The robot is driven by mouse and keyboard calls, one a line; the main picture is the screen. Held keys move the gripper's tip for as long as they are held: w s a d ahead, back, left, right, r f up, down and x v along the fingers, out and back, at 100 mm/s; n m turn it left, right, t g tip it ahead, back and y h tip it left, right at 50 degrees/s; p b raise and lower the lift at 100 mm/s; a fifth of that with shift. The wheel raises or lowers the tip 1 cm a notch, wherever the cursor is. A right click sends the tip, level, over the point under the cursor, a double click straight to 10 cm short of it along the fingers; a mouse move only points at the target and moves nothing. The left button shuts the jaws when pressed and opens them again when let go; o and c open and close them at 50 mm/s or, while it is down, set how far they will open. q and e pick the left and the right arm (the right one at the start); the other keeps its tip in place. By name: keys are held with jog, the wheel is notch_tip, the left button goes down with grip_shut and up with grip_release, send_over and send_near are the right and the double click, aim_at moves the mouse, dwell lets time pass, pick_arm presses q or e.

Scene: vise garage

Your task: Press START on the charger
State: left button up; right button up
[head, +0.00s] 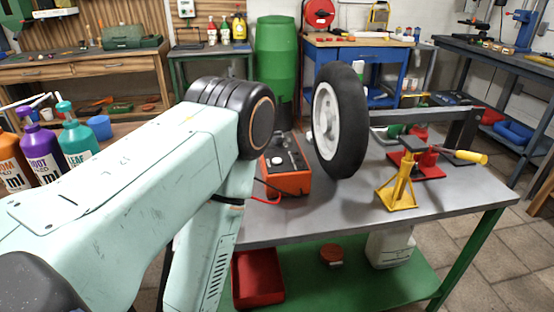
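The charger (290,184) is an orange box with a dark top panel, standing on the grey workbench (350,222). Light knobs or buttons (276,160) show on its panel, but no START label can be read. A red cable lies at its lower left. My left arm's pale green links cross the picture from the left, and its elbow covers the area just left of the charger. The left arm's lower link points down in front of the bench's left part. Neither my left gripper nor my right gripper is in view.
A wheel with a black tire (348,125) stands upright just right of the charger. A yellow stand (398,188) and a red jack (430,165) with a yellow handle are farther right. Paint bottles (78,140) stand at left. The bench's front right is clear.

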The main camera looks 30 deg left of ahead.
pick_arm(q)
grip_shut()
jog(key=shift+r, duration=0.1)
dwell(1.1)
